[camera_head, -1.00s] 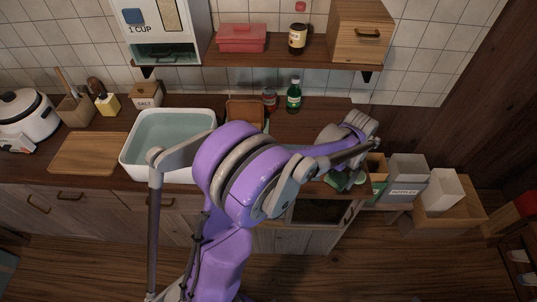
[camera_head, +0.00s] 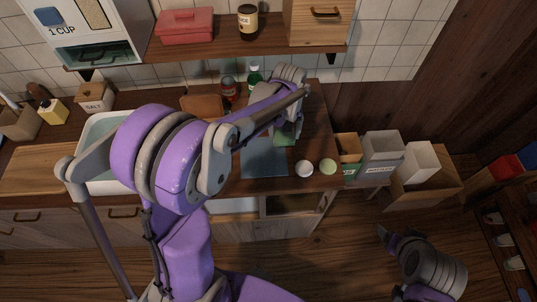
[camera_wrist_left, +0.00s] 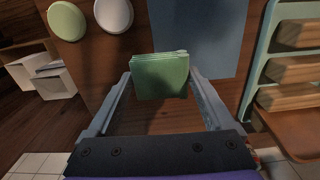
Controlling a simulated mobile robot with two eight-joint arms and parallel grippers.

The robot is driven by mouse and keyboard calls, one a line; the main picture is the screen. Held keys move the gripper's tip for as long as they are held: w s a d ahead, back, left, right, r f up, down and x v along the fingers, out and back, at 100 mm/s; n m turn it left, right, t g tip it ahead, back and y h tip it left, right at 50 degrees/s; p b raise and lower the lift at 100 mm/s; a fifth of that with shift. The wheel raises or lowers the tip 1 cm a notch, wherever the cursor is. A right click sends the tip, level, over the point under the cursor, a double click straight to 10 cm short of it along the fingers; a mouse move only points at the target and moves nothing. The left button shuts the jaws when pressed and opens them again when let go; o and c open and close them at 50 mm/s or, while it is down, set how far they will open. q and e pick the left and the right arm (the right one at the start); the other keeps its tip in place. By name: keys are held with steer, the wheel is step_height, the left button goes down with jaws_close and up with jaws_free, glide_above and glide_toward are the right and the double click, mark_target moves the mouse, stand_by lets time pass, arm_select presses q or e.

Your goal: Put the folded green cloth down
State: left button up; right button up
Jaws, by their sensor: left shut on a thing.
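The folded green cloth (camera_head: 286,134) is held over the counter in the head view, partly hidden by my left gripper (camera_head: 289,122). In the left wrist view the cloth (camera_wrist_left: 160,76) sits between the fingertips of my left gripper (camera_wrist_left: 161,74), its folded layers showing along the top edge. A blue-grey mat (camera_head: 264,160) lies on the counter, and the cloth overlaps its near corner in the left wrist view (camera_wrist_left: 205,35). I cannot tell if the cloth touches the surface. My right gripper (camera_head: 385,234) is low over the floor at the right, its jaws unclear.
A white round thing (camera_head: 304,169) and a pale green one (camera_head: 328,167) stand near the counter's front right. Bins (camera_head: 381,150) stand beyond its right end. A green bottle (camera_head: 254,77) and red jar (camera_head: 228,88) are behind my left arm.

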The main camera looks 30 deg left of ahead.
mark_target(263, 156)
arm_select(q)
steer(key=s+a+r+n, duration=0.3)
steer(key=s+a+n, duration=0.2)
steer(key=n, duration=1.3)
step_height(263, 156, down, 9)
steer(key=shift+f+b, duration=0.2)
steer(key=shift+b, duration=0.2)
steer(key=shift+s, duration=0.1)
